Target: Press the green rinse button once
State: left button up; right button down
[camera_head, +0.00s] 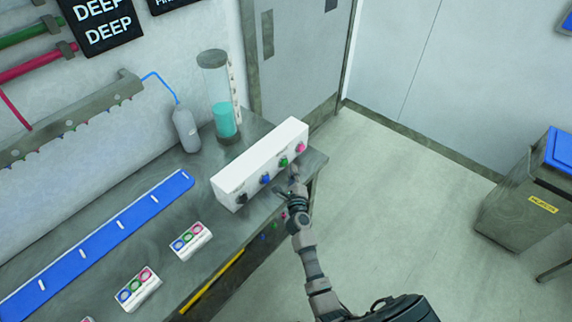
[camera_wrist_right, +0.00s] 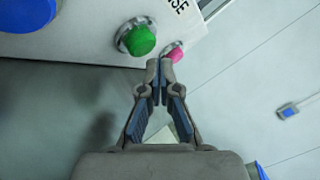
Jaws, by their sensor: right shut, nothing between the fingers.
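The green button (camera_head: 283,162) is on the front of a white box (camera_head: 232,185) on the bench, between a blue button (camera_head: 265,179) and a pink one (camera_head: 300,147). In the right wrist view the green button (camera_wrist_right: 138,38) is round, on a metal collar, with the pink button (camera_wrist_right: 174,52) to its right and part of the blue one (camera_wrist_right: 25,12) at top left. My right gripper (camera_head: 293,172) is shut and empty in front of the box. Its fingertips (camera_wrist_right: 158,68) appear below and right of the green button; I cannot tell whether they touch anything. My left gripper is not in view.
A clear cylinder with teal liquid (camera_head: 224,122) and a grey bottle (camera_head: 186,130) stand behind the box. The floor at right is open up to a grey bin (camera_head: 525,210).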

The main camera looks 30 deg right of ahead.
jog(key=shift+w, duration=0.1)
dwell(0.3)
jog(key=shift+w+a+r, duration=0.15)
jog(key=shift+w, duration=0.1)
jog(key=shift+w+a, duration=0.2)
jog(key=shift+w, duration=0.3)
dwell(0.7)
dwell(0.3)
jog(key=shift+s+d+p, duration=0.3)
jog(key=shift+s+p, duration=0.1)
jog(key=shift+s, duration=0.5)
